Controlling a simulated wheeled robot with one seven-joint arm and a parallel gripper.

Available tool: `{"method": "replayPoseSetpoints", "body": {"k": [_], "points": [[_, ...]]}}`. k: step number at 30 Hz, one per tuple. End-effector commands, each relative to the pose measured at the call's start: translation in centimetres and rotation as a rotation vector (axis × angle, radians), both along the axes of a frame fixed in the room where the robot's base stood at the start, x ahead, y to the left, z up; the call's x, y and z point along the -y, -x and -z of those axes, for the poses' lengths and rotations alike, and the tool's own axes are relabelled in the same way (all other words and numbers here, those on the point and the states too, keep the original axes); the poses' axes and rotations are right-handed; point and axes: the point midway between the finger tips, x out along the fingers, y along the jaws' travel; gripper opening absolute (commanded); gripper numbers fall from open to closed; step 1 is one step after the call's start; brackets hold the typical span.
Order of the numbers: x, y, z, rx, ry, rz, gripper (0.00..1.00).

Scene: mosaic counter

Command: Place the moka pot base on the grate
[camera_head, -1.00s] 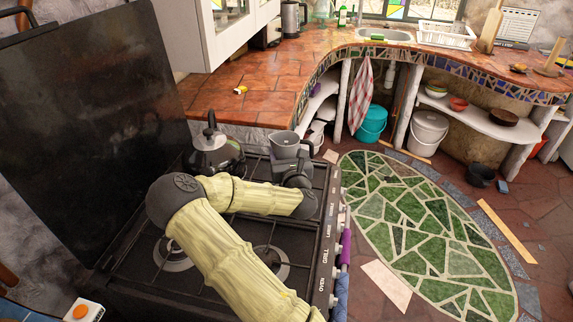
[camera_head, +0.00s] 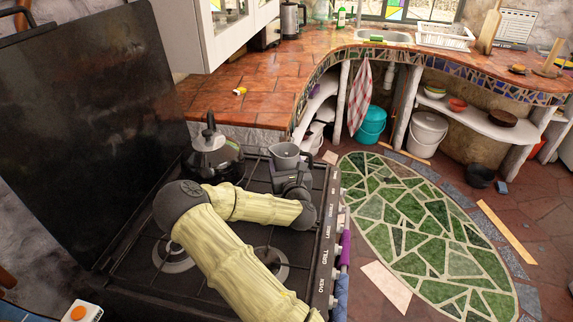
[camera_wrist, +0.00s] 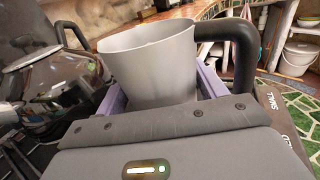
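The moka pot base (camera_head: 285,157) is a grey, open-topped pot with a black handle. It stands upright over the far right part of the black grate (camera_head: 203,262) on the stove. The pot base also shows large in the wrist view (camera_wrist: 150,62), with its handle to the right. My gripper (camera_head: 289,174) is at the pot base's near side. In the wrist view its lavender fingers lie on both sides of the pot base, shut on it. The pot's bottom is hidden by my gripper, so I cannot tell whether it touches the grate.
A dark kettle (camera_head: 213,158) stands on the stove just left of the pot base. A tall black panel (camera_head: 90,130) rises at the stove's left. The tiled counter (camera_head: 235,105) lies behind, with a small yellow item (camera_head: 240,91) on it. The front burners lie beneath my arm.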

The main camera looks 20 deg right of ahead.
Motion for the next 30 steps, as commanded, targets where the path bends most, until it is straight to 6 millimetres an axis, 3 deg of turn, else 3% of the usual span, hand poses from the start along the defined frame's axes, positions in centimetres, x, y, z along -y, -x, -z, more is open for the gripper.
{"method": "replayPoseSetpoints", "body": {"k": [2, 14, 20, 30], "points": [[-0.1, 0.0, -0.1, 0.000, 0.000, -0.001, 0.87], [0.0, 0.1, -0.4, 0.000, -0.001, 0.001, 0.88], [-0.5, 2.3, -0.1, -0.002, 0.000, 0.002, 0.88], [-1.6, 8.3, -0.1, -0.002, 0.001, 0.004, 0.88]]}}
